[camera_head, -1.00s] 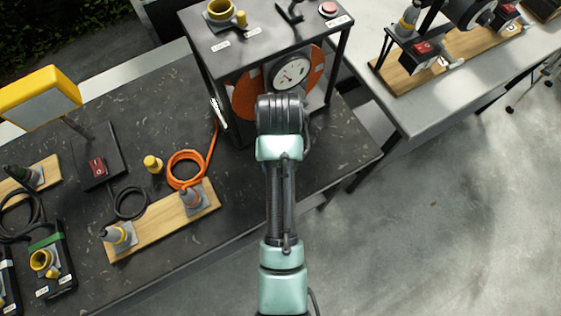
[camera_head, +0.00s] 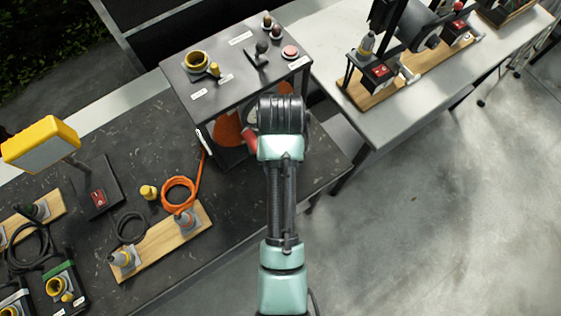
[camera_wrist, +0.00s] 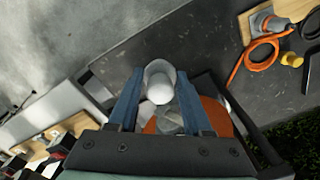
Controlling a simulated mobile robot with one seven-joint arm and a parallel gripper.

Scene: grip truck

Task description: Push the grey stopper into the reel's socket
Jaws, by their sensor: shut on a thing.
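The orange reel (camera_head: 228,129) stands under the black box-like stand, mostly hidden by my arm in the head view. In the wrist view, parts of its orange disc (camera_wrist: 216,116) show beside and behind my fingers. My gripper (camera_wrist: 160,76) is shut on the grey stopper (camera_wrist: 160,90), a pale round-ended piece between the two blue fingers. Grey parts show just beyond it; I cannot tell whether it touches the reel. The reel's socket is not clearly visible. The head view hides my fingers behind the arm.
The black stand (camera_head: 222,82) carries a yellow socket, knobs and a pink button. A red part (camera_head: 250,138) shows beside my wrist. An orange cable (camera_head: 180,193), a wooden board (camera_head: 160,243) and a yellow lamp (camera_head: 40,146) lie left. A grey bench (camera_head: 400,110) stands right.

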